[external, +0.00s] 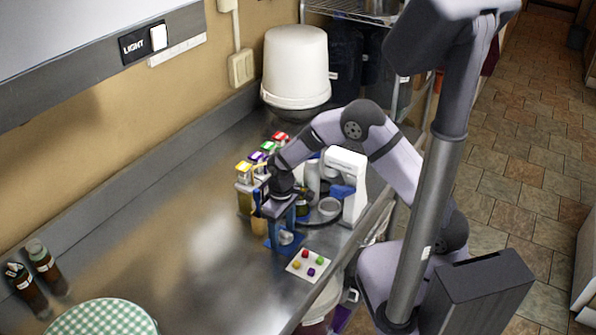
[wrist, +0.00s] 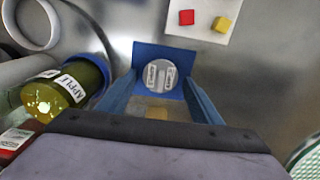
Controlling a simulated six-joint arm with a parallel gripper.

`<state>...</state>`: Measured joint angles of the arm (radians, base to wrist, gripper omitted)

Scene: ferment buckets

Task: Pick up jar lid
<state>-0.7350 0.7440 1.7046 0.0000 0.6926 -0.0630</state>
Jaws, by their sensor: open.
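The jar lid looks like a small grey-white disc (wrist: 160,75) with two printed labels, lying on a blue square base (wrist: 150,54). In the external view the pale disc (external: 286,237) shows low at the blue base (external: 271,245), under my gripper. My gripper (wrist: 162,103) is open, with one blue finger on each side of the disc in the wrist view. It points down at the counter in the external view (external: 284,222). I see nothing held between the fingers. I cannot tell whether either finger touches the disc.
A white card with coloured pieces (external: 308,265) is nearby. Colour-capped bottles (external: 244,180) and a white machine (external: 350,178) stand close to my gripper.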

